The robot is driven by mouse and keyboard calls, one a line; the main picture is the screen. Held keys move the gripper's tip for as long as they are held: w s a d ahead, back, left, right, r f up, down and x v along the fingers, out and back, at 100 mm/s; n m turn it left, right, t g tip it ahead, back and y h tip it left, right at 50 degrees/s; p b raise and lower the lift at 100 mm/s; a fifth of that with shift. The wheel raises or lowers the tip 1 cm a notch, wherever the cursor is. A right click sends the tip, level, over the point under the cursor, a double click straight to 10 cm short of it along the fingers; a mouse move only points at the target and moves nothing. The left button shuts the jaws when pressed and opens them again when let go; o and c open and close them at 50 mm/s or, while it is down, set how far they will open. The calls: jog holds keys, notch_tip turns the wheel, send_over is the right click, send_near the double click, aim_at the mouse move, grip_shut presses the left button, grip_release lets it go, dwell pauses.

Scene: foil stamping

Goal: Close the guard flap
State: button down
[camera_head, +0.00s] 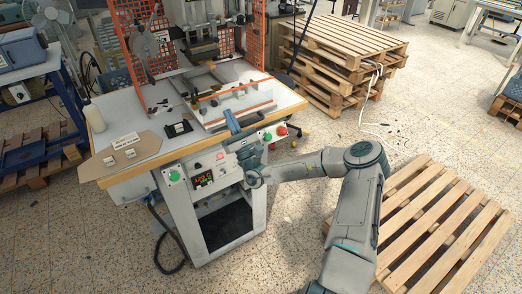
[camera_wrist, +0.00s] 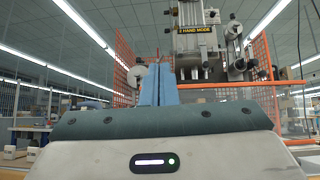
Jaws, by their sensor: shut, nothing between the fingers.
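The guard flap (camera_head: 238,101) is a clear panel with orange edging at the front of the foil stamping press, above the white worktop. Whether it is fully open or partly lowered I cannot tell. In the wrist view an orange bar (camera_wrist: 240,85) crosses in front of the press, level with my fingers. My gripper (camera_head: 231,117) is at the front edge of the table, just before the flap. Its blue fingers (camera_wrist: 158,85) are shut together with nothing between them, pointing toward the press. Whether the fingertips touch the flap is not clear.
Orange mesh guards (camera_head: 252,42) stand at the sides of the press. A control panel with a red button (camera_head: 282,130) is right of my gripper. Pallets (camera_head: 455,225) lie right of my arm.

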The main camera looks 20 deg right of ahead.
jog(key=s+d+f+b, duration=0.1)
jog(key=s+d+b, duration=0.15)
jog(key=s, duration=0.55)
jog(key=s+d+b, duration=0.1)
jog(key=s+d, duration=0.2)
jog(key=s, duration=0.5)
jog(key=s+a+n+g+y, duration=0.4)
jog(key=a+n+g+y, duration=0.3)
jog(key=n+g, duration=0.15)
jog(key=s+a+n+g+y, duration=0.3)
jog(key=a+n+g+y, duration=0.4)
jog(key=g, duration=0.3)
jog(key=s+a+f+n+g+h, duration=0.4)
jog(key=s+n+g+h, duration=0.3)
jog(key=s+n+g, duration=0.3)
jog(key=s+d+n+h, duration=0.4)
jog(key=s+d+h, duration=0.15)
jog(key=h, duration=0.45)
jog(key=d+r+n+t+h, duration=0.2)
jog(key=d+r+t+h, duration=0.3)
jog(key=d+r, duration=0.3)
jog(key=shift+w+d+r+t+h, duration=0.25)
jog(key=shift+r+t+h, duration=0.2)
jog(key=shift+t, duration=0.3)
